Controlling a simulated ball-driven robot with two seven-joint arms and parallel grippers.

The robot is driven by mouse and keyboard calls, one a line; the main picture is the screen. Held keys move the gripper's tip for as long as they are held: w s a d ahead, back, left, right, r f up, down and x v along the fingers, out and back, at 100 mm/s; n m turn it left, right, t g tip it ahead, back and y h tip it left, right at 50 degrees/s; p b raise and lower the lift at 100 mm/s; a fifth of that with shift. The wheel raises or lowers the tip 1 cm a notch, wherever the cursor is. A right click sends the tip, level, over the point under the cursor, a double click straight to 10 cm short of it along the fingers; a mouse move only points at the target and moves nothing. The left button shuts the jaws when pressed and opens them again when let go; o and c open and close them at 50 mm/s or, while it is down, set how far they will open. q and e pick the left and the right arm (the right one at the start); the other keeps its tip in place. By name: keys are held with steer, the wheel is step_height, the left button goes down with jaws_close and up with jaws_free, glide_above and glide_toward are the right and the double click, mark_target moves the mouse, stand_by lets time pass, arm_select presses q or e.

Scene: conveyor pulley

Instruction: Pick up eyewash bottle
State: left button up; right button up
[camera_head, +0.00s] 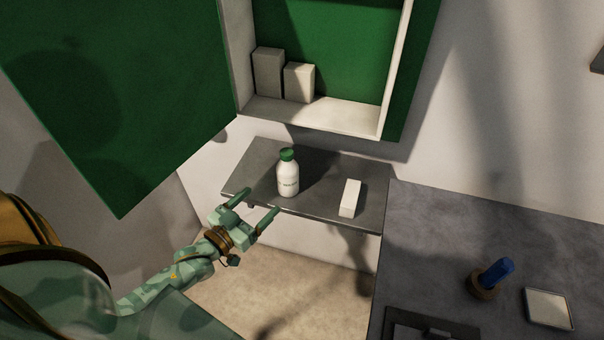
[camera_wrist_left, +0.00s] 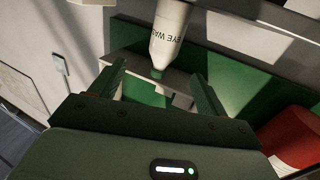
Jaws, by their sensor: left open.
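The eyewash bottle (camera_head: 288,177), white with a green cap, stands upright on a grey shelf (camera_head: 325,205) below the open green cabinet. My left gripper (camera_head: 258,203) is open and empty just in front of the shelf, to the lower left of the bottle and apart from it. In the left wrist view the bottle (camera_wrist_left: 172,32) appears upside down, with "EYE WA" readable. It lies beyond the two spread fingers (camera_wrist_left: 158,76) in that view. My right gripper is not in view.
A white box (camera_head: 350,198) stands on the shelf to the bottle's right. The cabinet (camera_head: 325,117) above holds two boxes (camera_head: 268,72), and its green door (camera_head: 120,100) hangs open at left. A grey counter (camera_head: 440,230) at right carries a blue-handled item (camera_head: 492,276) and a small tray (camera_head: 549,308).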

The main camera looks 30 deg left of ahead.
mark_target(283, 179)
arm_select(q)
steer(key=w, duration=0.3)
steer(key=w+b, duration=0.1)
steer(key=w, duration=0.2)
steer(key=w+d, duration=0.1)
steer(key=w, duration=0.2)
steer(key=shift+w+b, duration=0.3)
steer(key=shift+w, duration=0.1)
steer(key=w, duration=0.2)
steer(key=w+b, duration=0.1)
steer(key=w, duration=0.1)
steer(key=shift+w+a+r, duration=0.1)
steer(key=shift+w+a, duration=0.1)
steer(key=shift+w, duration=0.5)
steer(key=shift+r, duration=0.15)
steer(key=shift+c, duration=0.7)
steer(key=c, duration=1)
steer(key=shift+c, duration=0.7)
steer(key=shift+r, duration=0.1)
